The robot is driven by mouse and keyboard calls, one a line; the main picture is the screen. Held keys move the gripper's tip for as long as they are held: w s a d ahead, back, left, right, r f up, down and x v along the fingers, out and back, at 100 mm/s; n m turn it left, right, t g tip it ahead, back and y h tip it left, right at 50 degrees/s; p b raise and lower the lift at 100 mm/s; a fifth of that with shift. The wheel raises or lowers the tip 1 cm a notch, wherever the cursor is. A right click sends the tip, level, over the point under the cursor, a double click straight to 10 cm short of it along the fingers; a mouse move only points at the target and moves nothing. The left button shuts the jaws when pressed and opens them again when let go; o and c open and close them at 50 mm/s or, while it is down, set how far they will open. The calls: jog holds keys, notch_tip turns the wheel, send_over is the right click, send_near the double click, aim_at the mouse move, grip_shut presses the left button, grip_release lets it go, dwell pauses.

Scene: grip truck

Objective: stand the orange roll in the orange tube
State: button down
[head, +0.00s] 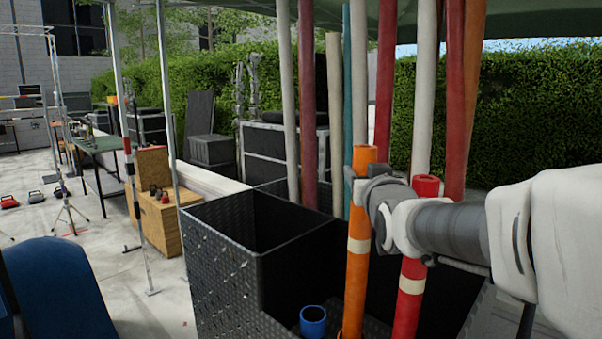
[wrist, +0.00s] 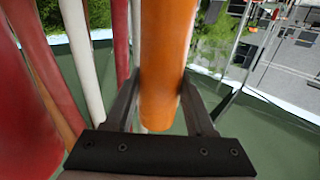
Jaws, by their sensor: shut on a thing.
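An orange roll (head: 357,210) stands nearly upright at the centre right in the head view, with a pale band around it. My gripper (head: 362,180) is shut around it near its upper end. In the wrist view the same orange roll (wrist: 165,60) is between the two fingers of my gripper (wrist: 158,85), its end showing past them. The roll's lower end runs down to the bottom edge of the head view.
A red roll with a pale band (head: 409,285) stands just right, behind my wrist. Several tall white, red and teal rolls rise behind. A short blue tube (head: 313,321) is at lower left of the orange roll. A black diamond-plate box (head: 215,275) stands left.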

jog(key=shift+f+b, duration=1.3)
jog(key=shift+b, duration=0.15)
jog(key=shift+f+b, duration=0.4)
jog(key=shift+b, duration=0.3)
jog(key=shift+c, duration=1.7)
grip_release()
jog(key=shift+o, duration=0.9)
jog(key=shift+f, duration=0.15)
jog(key=shift+s, duration=0.15)
